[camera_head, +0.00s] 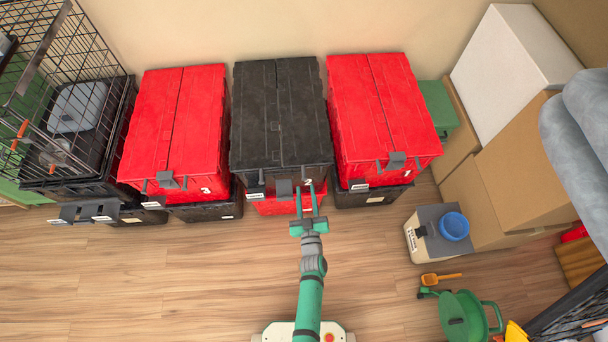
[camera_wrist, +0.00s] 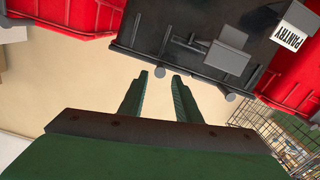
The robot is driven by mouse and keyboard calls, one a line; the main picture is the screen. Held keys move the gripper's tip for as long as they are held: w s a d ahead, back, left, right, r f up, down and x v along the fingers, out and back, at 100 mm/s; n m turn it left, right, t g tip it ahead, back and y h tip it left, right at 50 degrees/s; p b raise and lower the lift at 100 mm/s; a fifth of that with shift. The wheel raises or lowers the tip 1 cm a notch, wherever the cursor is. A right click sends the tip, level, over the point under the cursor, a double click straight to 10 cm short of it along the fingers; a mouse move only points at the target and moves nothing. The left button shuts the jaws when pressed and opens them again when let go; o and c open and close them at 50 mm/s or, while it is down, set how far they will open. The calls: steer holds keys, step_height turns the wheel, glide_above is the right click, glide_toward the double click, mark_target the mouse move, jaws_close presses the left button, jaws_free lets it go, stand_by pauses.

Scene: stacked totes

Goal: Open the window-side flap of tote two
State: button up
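Tote two (camera_head: 250,172) is the black tote in the middle of the row, marked 2 on its front, stacked on a red tote (camera_head: 275,207). Its lid has a left flap (camera_head: 257,110) and a right flap (camera_head: 299,110), both lying shut along a centre seam. No window is in view. My gripper (camera_head: 306,191) is just in front of tote two's front face, right of its grey latch (camera_head: 284,188). In the wrist view my gripper (camera_wrist: 160,76) is open and empty, fingers apart. The black tote (camera_wrist: 190,35) there carries a PANTRY label (camera_wrist: 291,38).
A red tote marked 3 (camera_head: 175,120) stands close on the left, another red tote (camera_head: 385,120) on the right. Wire cage (camera_head: 70,80) at far left. Front floor is clear.

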mark_target(304, 174)
steer(key=w, duration=0.7)
steer(key=shift+w+a, duration=0.25)
steer(key=shift+a, duration=0.05)
jaws_close()
